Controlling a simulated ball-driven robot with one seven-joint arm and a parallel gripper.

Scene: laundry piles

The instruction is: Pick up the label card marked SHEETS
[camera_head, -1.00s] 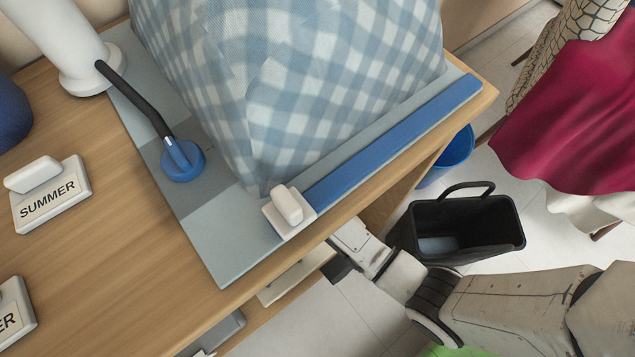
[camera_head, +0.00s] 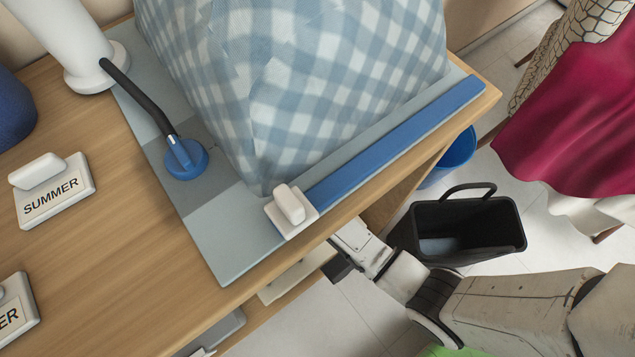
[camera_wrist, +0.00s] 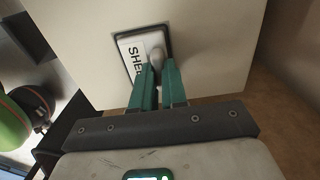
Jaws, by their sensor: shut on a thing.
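The label card (camera_wrist: 130,50) is white with dark letters reading "SHE"; the rest of the word is hidden behind my gripper. It lies in a dark-edged recess in a pale panel in the wrist view. My gripper (camera_wrist: 156,72) has green fingers, shut on the card's rounded grey knob (camera_wrist: 156,57). In the head view my gripper (camera_head: 338,268) is at the table's front edge, partly under it, and the SHEETS card is not visible there.
A SUMMER card (camera_head: 54,190) and another partly cut-off card (camera_head: 14,312) lie on the wooden table (camera_head: 110,260). A checked cloth pile (camera_head: 300,90) stands on a blue-grey mat (camera_head: 225,240). A black basket (camera_head: 470,235) stands on the floor near my arm.

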